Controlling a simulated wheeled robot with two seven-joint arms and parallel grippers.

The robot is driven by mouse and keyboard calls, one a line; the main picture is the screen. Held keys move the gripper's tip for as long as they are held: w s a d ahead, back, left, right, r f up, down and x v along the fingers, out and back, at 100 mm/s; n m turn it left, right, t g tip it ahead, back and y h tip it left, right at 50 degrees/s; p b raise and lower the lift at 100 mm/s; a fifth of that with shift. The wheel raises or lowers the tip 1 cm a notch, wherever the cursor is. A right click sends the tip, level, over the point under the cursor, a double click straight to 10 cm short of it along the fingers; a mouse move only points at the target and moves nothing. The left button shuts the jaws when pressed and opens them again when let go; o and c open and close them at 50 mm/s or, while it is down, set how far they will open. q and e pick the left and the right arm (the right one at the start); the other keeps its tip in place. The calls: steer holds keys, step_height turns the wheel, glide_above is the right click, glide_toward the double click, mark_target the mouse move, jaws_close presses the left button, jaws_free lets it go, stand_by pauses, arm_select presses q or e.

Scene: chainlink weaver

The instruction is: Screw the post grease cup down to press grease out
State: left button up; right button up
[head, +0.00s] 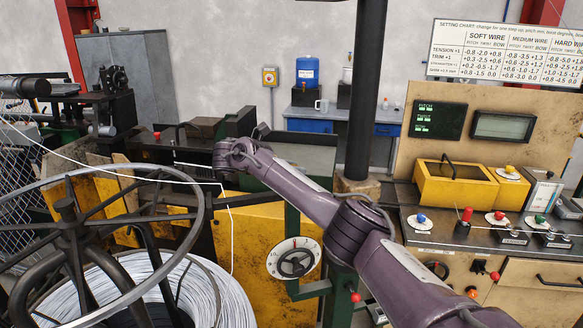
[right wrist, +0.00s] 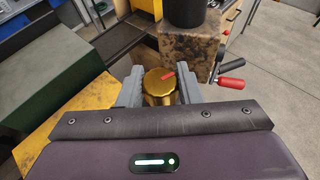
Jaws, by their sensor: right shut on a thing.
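The post grease cup (right wrist: 158,84) is a round brass cup with a short red mark on its top. It shows in the right wrist view, just in front of a stained block (right wrist: 188,55) at the foot of the black post (right wrist: 187,12). My right gripper (right wrist: 161,80) is shut on the cup, with one grey finger on each side. In the head view my right arm reaches up and left past the post (head: 367,90). I cannot make out the cup in that view. My left gripper is not in view.
Red-handled cranks (right wrist: 230,82) stick out right of the block. A dark green box (right wrist: 60,100) is at left. In the head view, a large wheel (head: 80,225) over a wire coil (head: 205,290) fills the left front. A white dial (head: 294,258) sits below my arm.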

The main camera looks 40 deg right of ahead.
steer(key=shift+m+g+y, duration=0.3)
steer(key=shift+m+g, duration=0.7)
steer(key=shift+g, duration=0.2)
steer(key=o, duration=1)
steer(key=shift+d, duration=0.2)
steer(key=shift+w+a+b, duration=0.1)
steer(key=shift+a+b, duration=0.4)
steer(key=b+v, duration=0.2)
steer(key=v, duration=0.2)
steer(key=shift+a+b, duration=0.15)
steer(key=shift+b, duration=0.15)
steer(key=shift+w+a+r+p, duration=0.2)
steer(key=shift+a+r+p, duration=0.15)
steer(key=shift+a, duration=0.1)
steer(key=shift+w+a+r, duration=0.1)
steer(key=shift+a+r, duration=0.25)
steer(key=shift+a, duration=0.25)
steer(key=shift+c, duration=0.3)
